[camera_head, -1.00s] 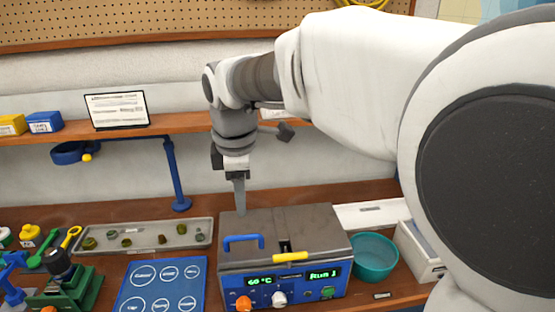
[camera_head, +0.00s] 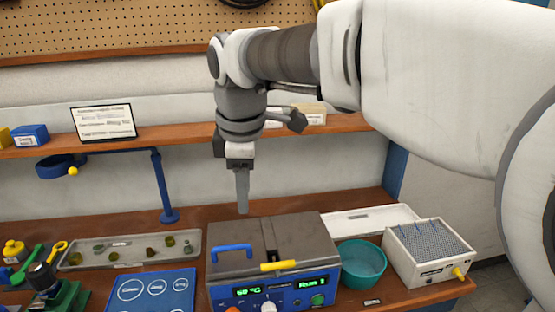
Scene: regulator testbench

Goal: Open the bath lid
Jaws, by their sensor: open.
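The bath (camera_head: 275,289) is a blue box with a control panel, a green-lit display and knobs, standing on the bench in the camera_head view. Its grey lid (camera_head: 297,236) is shut flat on top. A blue handle (camera_head: 232,248) stands at the lid's left front, and a yellow latch-like bar (camera_head: 278,265) lies at the front edge. My gripper (camera_head: 242,210) points down at the lid's back left edge, above or just behind it; I cannot tell the exact gap. It is empty, seen edge-on, so the space between the fingers is hidden.
A teal bowl (camera_head: 362,265) and a white box with a grid top (camera_head: 431,250) stand right of the bath. A grey parts tray (camera_head: 128,252) and a blue mat (camera_head: 152,293) lie left. A blue stand (camera_head: 166,190) rises behind. A shelf (camera_head: 185,135) runs behind my gripper.

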